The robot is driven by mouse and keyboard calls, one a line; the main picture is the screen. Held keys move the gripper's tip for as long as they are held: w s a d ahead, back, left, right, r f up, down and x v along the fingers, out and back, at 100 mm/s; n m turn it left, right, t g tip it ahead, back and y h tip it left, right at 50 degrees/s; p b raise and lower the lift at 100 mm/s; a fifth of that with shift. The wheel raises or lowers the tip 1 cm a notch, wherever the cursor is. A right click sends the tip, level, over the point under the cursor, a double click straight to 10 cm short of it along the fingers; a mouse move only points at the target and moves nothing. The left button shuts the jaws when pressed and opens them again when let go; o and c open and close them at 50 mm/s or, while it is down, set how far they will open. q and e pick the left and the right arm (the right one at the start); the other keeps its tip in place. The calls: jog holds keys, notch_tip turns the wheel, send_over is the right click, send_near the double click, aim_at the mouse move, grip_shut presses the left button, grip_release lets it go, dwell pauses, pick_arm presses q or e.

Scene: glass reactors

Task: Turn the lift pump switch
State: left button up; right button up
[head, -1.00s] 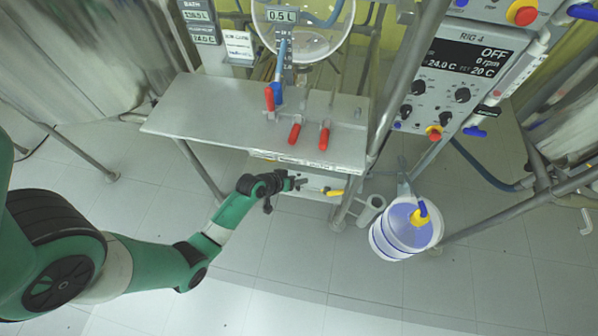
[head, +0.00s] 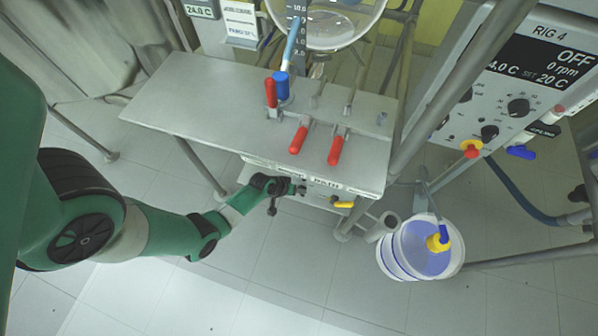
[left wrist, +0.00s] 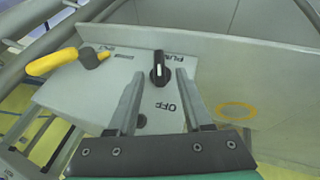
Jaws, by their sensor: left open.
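The lift pump switch is a small black rotary knob (left wrist: 159,68) with a white mark on a grey panel (left wrist: 75,92). Panel lettering reads "OFF" near it and appears to read "PUMP" above it; other lettering is partly hidden. In the left wrist view my left gripper (left wrist: 154,85) is open, with a fingertip on either side of the knob; I cannot tell whether they touch it. In the head view the gripper (head: 300,188) reaches the panel front under the metal shelf, and the knob is hidden there. My right gripper is not in view.
A yellow-handled valve (left wrist: 55,62) sits beside the knob. A bucket of blue liquid (head: 425,250) stands to the right, near frame poles. Floor in front is clear.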

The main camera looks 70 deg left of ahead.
pick_arm(q)
jog(key=shift+b+x, duration=0.35)
jog(key=shift+x, duration=0.65)
jog(key=shift+w+a+f, duration=0.25)
jog(key=shift+w+f, duration=0.05)
jog(key=shift+d, duration=0.1)
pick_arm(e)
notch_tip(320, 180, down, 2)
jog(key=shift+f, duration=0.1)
pick_arm(q)
grip_shut()
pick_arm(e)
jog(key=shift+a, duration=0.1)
